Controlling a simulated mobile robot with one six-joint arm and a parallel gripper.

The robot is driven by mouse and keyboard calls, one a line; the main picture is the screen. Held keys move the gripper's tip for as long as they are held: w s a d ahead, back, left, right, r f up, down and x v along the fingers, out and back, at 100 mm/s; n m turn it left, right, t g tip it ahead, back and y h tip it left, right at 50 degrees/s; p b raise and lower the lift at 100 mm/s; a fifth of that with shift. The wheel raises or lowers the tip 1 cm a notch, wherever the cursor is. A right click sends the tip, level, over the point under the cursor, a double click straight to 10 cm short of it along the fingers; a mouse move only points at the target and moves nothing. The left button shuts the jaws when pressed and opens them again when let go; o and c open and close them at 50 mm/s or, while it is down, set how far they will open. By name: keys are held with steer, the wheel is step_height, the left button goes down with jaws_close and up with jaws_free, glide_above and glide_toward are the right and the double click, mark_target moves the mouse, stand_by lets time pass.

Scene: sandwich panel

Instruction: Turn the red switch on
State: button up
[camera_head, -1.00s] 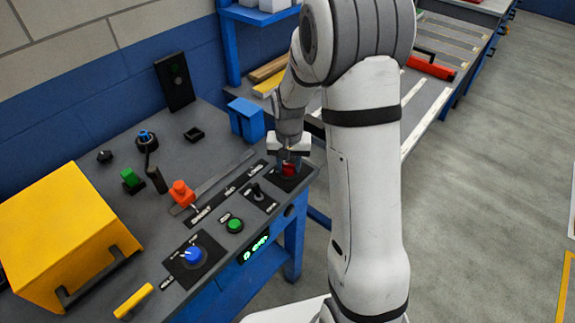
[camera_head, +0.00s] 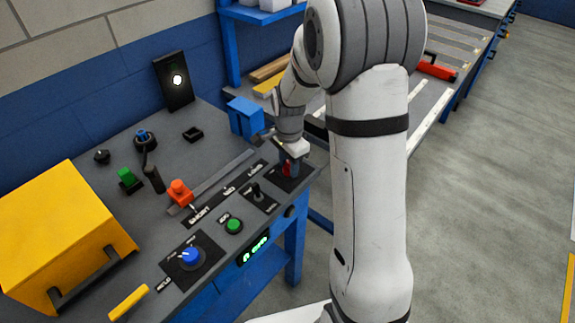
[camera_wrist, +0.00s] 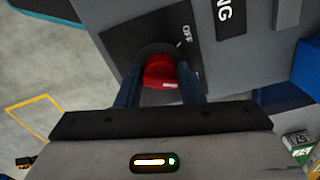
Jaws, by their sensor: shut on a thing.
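The red switch (camera_head: 287,168) is a red rotary knob on a black plate at the right end of the grey panel. In the wrist view the red knob (camera_wrist: 160,72) sits between the two dark fingers of my gripper (camera_wrist: 162,85), with the word OFF printed on the plate beside it. My gripper (camera_head: 289,164) is shut on the knob. The indicator lamp (camera_head: 177,80) on the black upright box at the back shines white. The knob's pointer is partly hidden by the fingers.
Near the switch are a small black toggle (camera_head: 256,190), a green button (camera_head: 234,226), a blue knob (camera_head: 191,257) and an orange-red slider handle (camera_head: 179,192). A blue block (camera_head: 245,116) stands close behind my gripper. A yellow box (camera_head: 60,235) fills the left.

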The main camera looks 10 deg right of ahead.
steer(key=shift+d+m, duration=0.1)
steer(key=shift+m, duration=1)
steer(key=shift+s, duration=0.1)
steer(key=o, duration=1)
steer(key=shift+c, duration=0.2)
steer(key=shift+r, duration=3.9)
steer(key=s+r+n+t, duration=0.1)
steer(key=s+r+n, duration=0.2)
steer(key=s+n, duration=0.5)
steer(key=s+r+n+t, duration=0.1)
steer(key=s+r+n, duration=0.3)
steer(key=s, duration=0.9)
steer(key=n, duration=0.3)
steer(key=shift+n+t, duration=0.3)
steer(key=shift+n, duration=0.1)
